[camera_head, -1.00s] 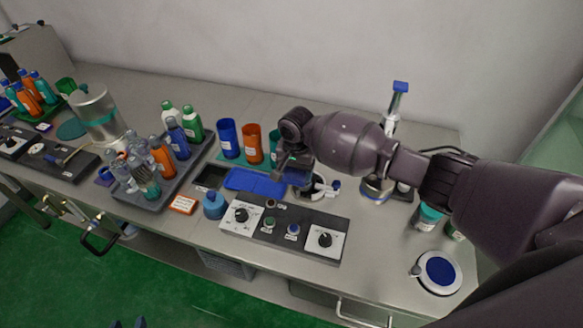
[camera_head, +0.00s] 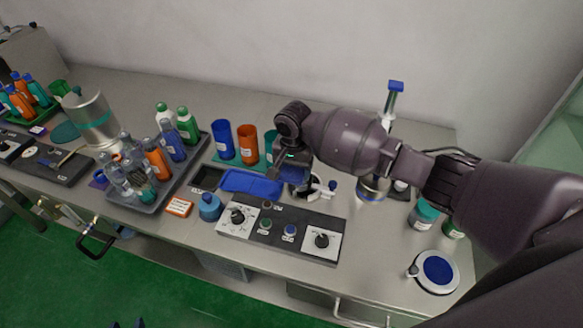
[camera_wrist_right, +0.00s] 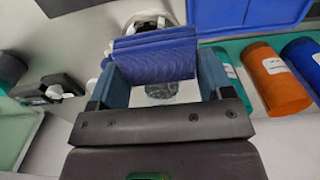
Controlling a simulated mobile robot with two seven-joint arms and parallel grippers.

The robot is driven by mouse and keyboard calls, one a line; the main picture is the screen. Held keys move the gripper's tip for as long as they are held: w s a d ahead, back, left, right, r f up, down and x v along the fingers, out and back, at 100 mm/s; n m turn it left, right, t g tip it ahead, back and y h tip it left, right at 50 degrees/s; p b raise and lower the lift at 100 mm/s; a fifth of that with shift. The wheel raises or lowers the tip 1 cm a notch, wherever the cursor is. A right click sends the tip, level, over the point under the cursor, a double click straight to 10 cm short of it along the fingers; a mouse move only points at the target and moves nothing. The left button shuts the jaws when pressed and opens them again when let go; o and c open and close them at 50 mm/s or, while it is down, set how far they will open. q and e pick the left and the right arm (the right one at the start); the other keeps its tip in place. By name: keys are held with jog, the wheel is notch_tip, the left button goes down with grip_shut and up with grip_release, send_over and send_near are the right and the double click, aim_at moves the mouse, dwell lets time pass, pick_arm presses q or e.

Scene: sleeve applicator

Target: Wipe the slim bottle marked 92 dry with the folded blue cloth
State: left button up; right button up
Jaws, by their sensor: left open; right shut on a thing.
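My right gripper (camera_head: 291,172) is at the middle of the bench, beside the blue tray. In the right wrist view, its jaws (camera_wrist_right: 155,75) are shut on the folded blue cloth (camera_wrist_right: 155,52). The cloth also shows as a dark blue patch in the head view (camera_head: 295,176). Several slim bottles, some clear, one orange (camera_head: 155,158) and one blue (camera_head: 172,141), stand in a grey tray (camera_head: 184,178) at left. Their labels are too small to read, so I cannot tell which is marked 92. Only the fingertips of my left gripper (camera_head: 128,323) show, apart, at the bottom edge.
A blue tray (camera_head: 250,183) lies left of my right gripper. Blue (camera_head: 223,139), orange (camera_head: 247,144) and teal cups stand behind it. A control panel (camera_head: 281,233) lies in front, with a blue jar (camera_head: 210,208) at its left. A white round device (camera_head: 436,271) sits at right.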

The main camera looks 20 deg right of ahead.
aim_at(294, 179)
jog(key=shift+s+a+r, duration=0.15)
jog(key=shift+s+r, duration=0.1)
jog(key=shift+s, duration=0.3)
jog(key=shift+s+a+r, duration=0.1)
jog(key=shift+s+r, duration=0.1)
jog(key=shift+s, duration=0.3)
jog(key=shift+s+a+r, duration=0.15)
jog(key=shift+s+r, duration=0.1)
jog(key=shift+s, duration=0.3)
pick_arm(q)
jog(key=shift+s+d, duration=0.1)
jog(key=shift+s, duration=0.2)
pick_arm(e)
jog(key=shift+s+a+r, duration=0.3)
jog(key=shift+a+r, duration=0.05)
jog(key=shift+r, duration=0.1)
pick_arm(q)
jog(key=shift+w+r, duration=0.15)
pick_arm(e)
jog(key=shift+w, duration=0.1)
jog(key=shift+r, duration=0.1)
